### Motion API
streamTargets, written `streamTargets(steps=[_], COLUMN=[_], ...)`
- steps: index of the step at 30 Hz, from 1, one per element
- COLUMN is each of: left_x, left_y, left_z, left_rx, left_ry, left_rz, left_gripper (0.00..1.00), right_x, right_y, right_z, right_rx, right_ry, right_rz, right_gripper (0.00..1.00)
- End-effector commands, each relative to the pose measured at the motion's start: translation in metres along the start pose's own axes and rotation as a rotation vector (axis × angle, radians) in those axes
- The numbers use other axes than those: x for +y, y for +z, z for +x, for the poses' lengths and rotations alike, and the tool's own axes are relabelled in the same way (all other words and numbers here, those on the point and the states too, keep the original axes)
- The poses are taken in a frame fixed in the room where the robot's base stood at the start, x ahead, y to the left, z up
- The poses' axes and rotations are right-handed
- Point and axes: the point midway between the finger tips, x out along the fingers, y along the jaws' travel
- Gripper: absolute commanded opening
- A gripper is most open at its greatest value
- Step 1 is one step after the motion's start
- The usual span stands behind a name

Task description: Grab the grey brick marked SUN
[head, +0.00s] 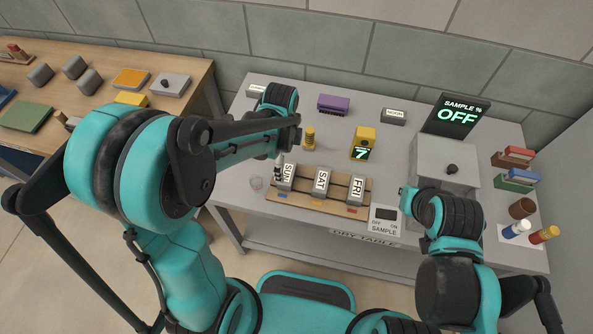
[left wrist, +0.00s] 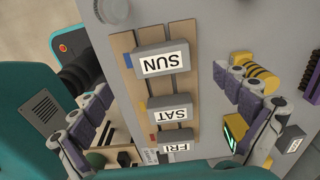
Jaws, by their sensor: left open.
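The grey brick marked SUN (head: 286,176) stands at the left end of a wooden rack (head: 336,207) on the grey table. The SAT brick (head: 321,181) and the FRI brick (head: 355,190) stand to its right on the same rack. In the left wrist view, my left gripper (left wrist: 163,84) is open and empty, its two purple-padded fingers spread wide on either side of the row. The SUN brick (left wrist: 162,60) lies in the gap between the fingertips, and I see no contact. My right arm shows at the lower right of the head view, but its gripper does not show.
A purple brick (head: 333,104) lies farther back.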

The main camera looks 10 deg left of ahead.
Motion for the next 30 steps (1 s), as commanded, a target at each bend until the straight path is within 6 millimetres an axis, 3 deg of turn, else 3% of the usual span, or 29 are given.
streamTargets(steps=[11,19,26,27,30], left_x=[-0.001,-0.002,-0.002,-0.002,-0.002], left_y=[-0.001,-0.002,-0.002,-0.002,-0.002], left_z=[0.038,0.078,0.080,0.080,0.080], left_rx=[-0.001,-0.001,-0.001,-0.001,-0.001], left_ry=[0.007,0.007,0.007,0.007,0.007], left_rz=[0.022,0.020,0.020,0.020,0.020], left_gripper=[1.00,1.00,1.00,0.97,0.71], right_x=[0.000,0.000,0.000,0.000,0.000], right_y=[0.008,0.019,0.018,0.018,0.018], right_z=[0.012,0.026,0.026,0.026,0.026], right_rx=[0.000,0.000,0.000,0.000,0.000], right_ry=[0.000,0.000,0.000,0.000,0.000], right_rz=[0.000,0.000,0.000,0.000,0.000], right_gripper=[0.00,0.00,0.00,0.00,0.00])
